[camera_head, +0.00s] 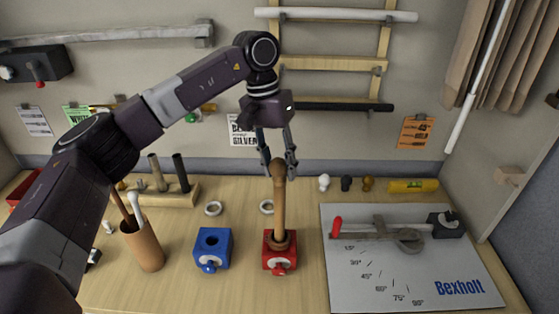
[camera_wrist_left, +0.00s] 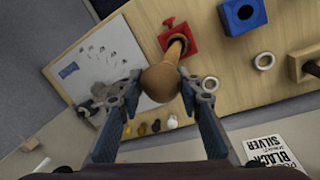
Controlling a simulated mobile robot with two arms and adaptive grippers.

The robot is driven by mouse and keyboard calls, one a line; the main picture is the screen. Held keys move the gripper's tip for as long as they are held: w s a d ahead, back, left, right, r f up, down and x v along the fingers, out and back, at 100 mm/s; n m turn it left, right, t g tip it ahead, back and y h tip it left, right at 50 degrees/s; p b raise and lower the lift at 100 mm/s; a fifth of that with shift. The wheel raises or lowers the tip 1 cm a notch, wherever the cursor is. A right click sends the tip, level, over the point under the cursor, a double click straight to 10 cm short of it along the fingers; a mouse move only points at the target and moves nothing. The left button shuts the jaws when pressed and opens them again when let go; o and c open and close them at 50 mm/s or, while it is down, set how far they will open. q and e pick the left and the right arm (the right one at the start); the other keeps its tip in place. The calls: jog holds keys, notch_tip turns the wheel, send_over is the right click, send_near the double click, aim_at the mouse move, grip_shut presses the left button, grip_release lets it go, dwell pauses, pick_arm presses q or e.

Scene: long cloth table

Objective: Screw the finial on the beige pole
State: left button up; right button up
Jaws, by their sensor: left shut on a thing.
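The wooden-brown finial (camera_head: 278,168) is at the top of the beige pole (camera_head: 279,210), in line with it. The pole stands upright in the red block (camera_head: 270,262). My left gripper (camera_head: 277,168) points down from above and is shut on the finial. In the left wrist view the rounded finial (camera_wrist_left: 160,83) lies between the two fingertips (camera_wrist_left: 160,88), with the pole (camera_wrist_left: 174,50) behind it leading to the red block (camera_wrist_left: 168,24). I cannot tell whether the threads are engaged. My right gripper is not in view.
A blue block (camera_head: 212,249) stands left of the red block. A brown cup (camera_head: 143,247) with rods is farther left. A grey angle board (camera_head: 410,260) lies at right. Two rings (camera_head: 213,208), small finials (camera_head: 346,183) and a rack of short poles (camera_head: 168,192) are behind.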

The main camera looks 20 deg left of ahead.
pick_arm(q)
jog(key=m+p, duration=0.1)
jog(key=m, duration=0.3)
jog(key=shift+g, duration=0.4)
jog(key=o, duration=1.2)
jog(key=shift+c, duration=0.2)
